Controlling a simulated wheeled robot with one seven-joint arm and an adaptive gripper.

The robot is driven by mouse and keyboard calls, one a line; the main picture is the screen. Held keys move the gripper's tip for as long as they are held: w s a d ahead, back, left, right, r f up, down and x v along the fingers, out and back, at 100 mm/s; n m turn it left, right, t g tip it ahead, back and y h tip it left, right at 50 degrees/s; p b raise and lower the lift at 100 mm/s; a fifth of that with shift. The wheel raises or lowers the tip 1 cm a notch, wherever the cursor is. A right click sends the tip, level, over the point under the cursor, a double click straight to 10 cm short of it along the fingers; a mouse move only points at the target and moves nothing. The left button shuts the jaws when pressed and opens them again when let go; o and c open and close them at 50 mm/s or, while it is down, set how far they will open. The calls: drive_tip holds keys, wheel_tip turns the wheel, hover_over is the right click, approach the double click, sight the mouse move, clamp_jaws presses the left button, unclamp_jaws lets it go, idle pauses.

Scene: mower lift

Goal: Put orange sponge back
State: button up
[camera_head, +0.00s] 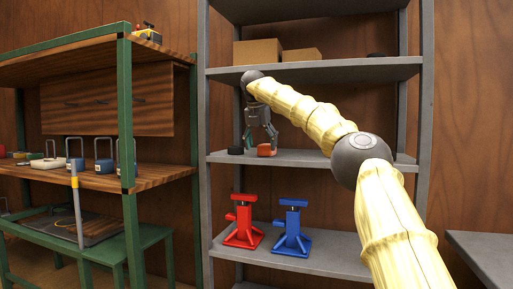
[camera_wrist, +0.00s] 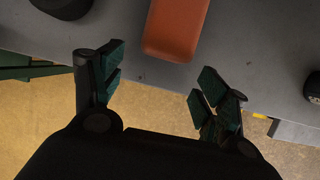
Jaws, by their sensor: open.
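The orange sponge (camera_head: 266,150) lies on the middle shelf (camera_head: 330,159) of the grey rack, near its front edge. In the wrist view the orange sponge (camera_wrist: 176,28) is at the top centre, lying on the grey shelf surface (camera_wrist: 240,50). My gripper (camera_head: 262,143) is above the shelf right by the sponge. In the wrist view my gripper (camera_wrist: 158,82) is open, with its two fingers apart and nothing between them. The sponge lies beyond the fingertips, roughly in line with the gap. Its far end is cut off by the picture edge.
A dark round object (camera_head: 235,150) sits left of the sponge. Cardboard boxes (camera_head: 258,51) stand on the shelf above. A red jack stand (camera_head: 243,222) and a blue one (camera_head: 292,228) stand below. A green-framed workbench (camera_head: 125,120) with padlocks is at left.

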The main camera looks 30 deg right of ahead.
drive_tip(key=shift+s+a+p, duration=0.35)
drive_tip(key=shift+s+a, duration=1.5)
drive_tip(key=shift+a, duration=0.2)
